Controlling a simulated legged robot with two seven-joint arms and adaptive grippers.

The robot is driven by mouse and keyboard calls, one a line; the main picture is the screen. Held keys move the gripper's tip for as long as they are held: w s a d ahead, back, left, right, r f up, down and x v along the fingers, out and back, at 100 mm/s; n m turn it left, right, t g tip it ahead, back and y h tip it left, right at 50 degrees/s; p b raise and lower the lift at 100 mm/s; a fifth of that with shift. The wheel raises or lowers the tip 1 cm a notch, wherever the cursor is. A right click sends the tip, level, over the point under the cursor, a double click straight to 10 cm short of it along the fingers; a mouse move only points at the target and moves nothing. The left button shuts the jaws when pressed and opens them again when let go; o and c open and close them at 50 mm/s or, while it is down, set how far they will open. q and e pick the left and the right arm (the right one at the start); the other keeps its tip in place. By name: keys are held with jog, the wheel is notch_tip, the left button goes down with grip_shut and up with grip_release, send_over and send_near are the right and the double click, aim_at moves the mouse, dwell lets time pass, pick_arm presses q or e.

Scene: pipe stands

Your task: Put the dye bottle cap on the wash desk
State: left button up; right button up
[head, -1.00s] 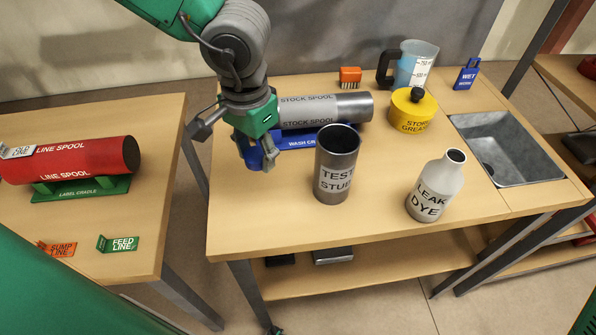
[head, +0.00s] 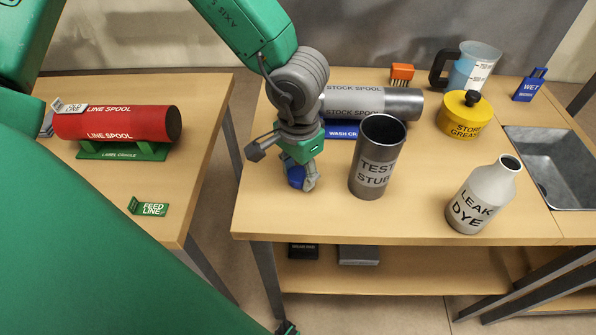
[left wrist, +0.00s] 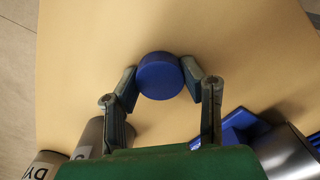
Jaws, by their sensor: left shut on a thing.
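The blue dye bottle cap (head: 295,176) is between the fingertips of my left gripper (head: 303,182). The gripper is shut on its sides, as the left wrist view shows with the cap (left wrist: 159,76) between both fingers (left wrist: 160,80). The cap is at the left part of the wooden wash desk (head: 410,226), low over the top. I cannot tell whether it touches the wood. The grey LEAK DYE bottle (head: 480,198) stands on the desk to the right, its mouth uncapped. My right gripper is not in view.
The TEST STUB cylinder (head: 375,160) stands just right of my left gripper. Behind are the STOCK SPOOL (head: 365,101) on its blue cradle (head: 342,131), and a yellow grease pot (head: 465,116). A sink (head: 555,165) is at right. The desk's front-left corner is clear.

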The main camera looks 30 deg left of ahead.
aim_at(295, 172)
pick_arm(q)
jog(key=shift+f, duration=0.1)
jog(key=shift+s+a+f, duration=0.15)
jog(key=shift+a+f, duration=0.05)
jog(key=shift+f, duration=0.05)
jog(key=o, duration=1.3)
jog(key=shift+s+a+f, duration=0.1)
jog(key=shift+a+f, duration=0.1)
jog(key=shift+a, duration=0.1)
jog(key=shift+a+f, duration=0.1)
jog(key=shift+f, duration=0.05)
jog(key=shift+r, duration=0.4)
jog(key=r+p, duration=0.1)
jog(key=r, duration=0.5)
jog(key=r+p, duration=0.2)
jog(key=r, duration=0.4)
jog(key=shift+w+r, duration=0.2)
jog(key=shift+r, duration=0.05)
